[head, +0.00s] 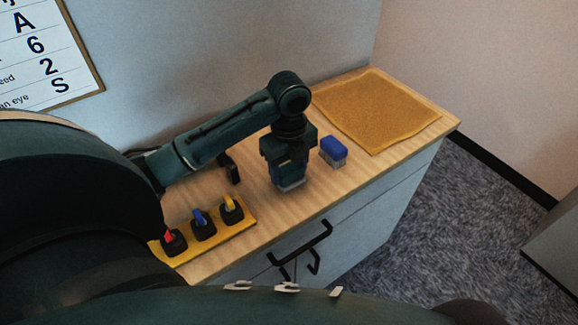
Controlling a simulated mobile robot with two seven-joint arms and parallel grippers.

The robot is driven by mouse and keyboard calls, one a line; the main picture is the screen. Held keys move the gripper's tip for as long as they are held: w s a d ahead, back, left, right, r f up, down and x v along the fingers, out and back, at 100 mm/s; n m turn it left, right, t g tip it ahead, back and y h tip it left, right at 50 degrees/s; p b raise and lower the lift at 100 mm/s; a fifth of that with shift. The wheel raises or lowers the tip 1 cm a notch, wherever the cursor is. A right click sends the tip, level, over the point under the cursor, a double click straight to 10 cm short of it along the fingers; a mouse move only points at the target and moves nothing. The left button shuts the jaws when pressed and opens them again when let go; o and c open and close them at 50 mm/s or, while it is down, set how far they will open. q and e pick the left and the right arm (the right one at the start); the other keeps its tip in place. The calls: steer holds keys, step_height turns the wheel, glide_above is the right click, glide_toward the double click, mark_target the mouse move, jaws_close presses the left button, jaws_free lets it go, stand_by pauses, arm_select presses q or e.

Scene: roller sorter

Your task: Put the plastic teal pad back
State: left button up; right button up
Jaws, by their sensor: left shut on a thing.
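My left gripper (289,178) points down over the wooden top, left of a small blue-topped block. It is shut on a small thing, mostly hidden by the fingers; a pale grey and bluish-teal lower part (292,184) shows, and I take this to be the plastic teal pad. It is low over the top; I cannot tell whether it touches. No other teal pad shows. My right gripper is not in view.
The blue-topped block (333,151) has a pale base. A tan mat (375,108) lies at the right end. A yellow board (243,230) with red, blue and yellow levers is at front left. A black bracket (230,168) stands behind. Dark handles (300,243) project from the cabinet front.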

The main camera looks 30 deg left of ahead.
mark_target(289, 168)
arm_select(q)
steer(key=o, duration=1)
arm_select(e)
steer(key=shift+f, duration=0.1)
arm_select(q)
steer(key=shift+o, duration=0.2)
step_height(289, 168, up, 12)
steer(key=p, duration=0.2)
steer(key=shift+p, duration=0.3)
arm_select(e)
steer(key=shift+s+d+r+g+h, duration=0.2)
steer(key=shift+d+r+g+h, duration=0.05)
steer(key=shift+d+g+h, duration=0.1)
